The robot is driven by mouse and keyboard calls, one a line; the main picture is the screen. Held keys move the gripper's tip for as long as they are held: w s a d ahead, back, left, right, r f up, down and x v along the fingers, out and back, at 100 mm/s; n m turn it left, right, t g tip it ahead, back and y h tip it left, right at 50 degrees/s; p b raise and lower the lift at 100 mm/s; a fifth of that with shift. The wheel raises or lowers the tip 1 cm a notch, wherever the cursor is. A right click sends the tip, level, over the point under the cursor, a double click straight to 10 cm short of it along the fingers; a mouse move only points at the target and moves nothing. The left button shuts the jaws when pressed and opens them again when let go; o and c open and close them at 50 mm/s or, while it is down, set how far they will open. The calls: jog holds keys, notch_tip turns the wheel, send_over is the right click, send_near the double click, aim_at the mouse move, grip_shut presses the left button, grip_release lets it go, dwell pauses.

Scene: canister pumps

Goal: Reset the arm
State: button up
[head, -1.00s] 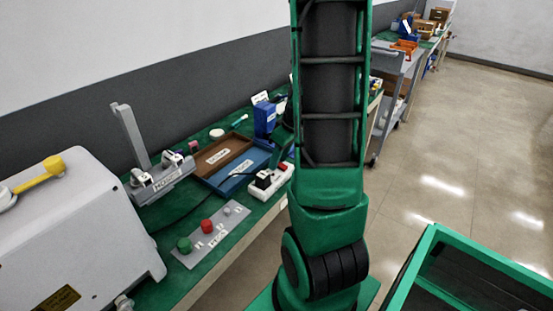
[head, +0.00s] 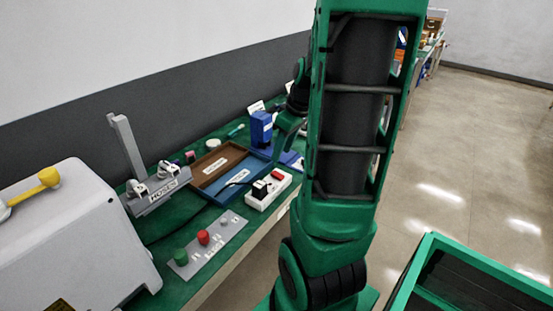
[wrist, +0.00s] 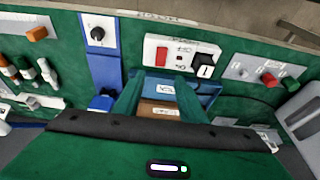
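My green arm (head: 340,220) stands upright in the middle of the head view, with its long link leaning slightly right. My gripper shows only partly in the head view, behind that link above the bench, where its fingers cannot be made out clearly. In the wrist view my gripper (wrist: 159,80) has its two green fingers apart, with the labelled tray (wrist: 160,86) visible between them. Nothing is seen held. The fingers point down over the bench; their height above it cannot be told.
The green bench (head: 190,222) holds a grey machine with a yellow handle (head: 70,235), a hose holder (head: 160,190), a button panel (head: 208,245), a brown and blue tray (head: 228,180), a white power strip (head: 268,190) and a blue box (head: 261,128). The floor (head: 480,150) at right is open.

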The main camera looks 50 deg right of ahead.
jog(key=shift+v, duration=0.9)
jog(key=s+a+r+m+g, duration=0.2)
jog(key=s+a+m, duration=0.5)
jog(key=s+a, duration=0.6)
jog(key=shift+s+a+m+g, duration=0.35)
jog(key=shift+a+g, duration=0.45)
jog(key=shift+a, duration=0.25)
jog(key=shift+w+f, duration=0.25)
jog(key=shift+w, duration=0.4)
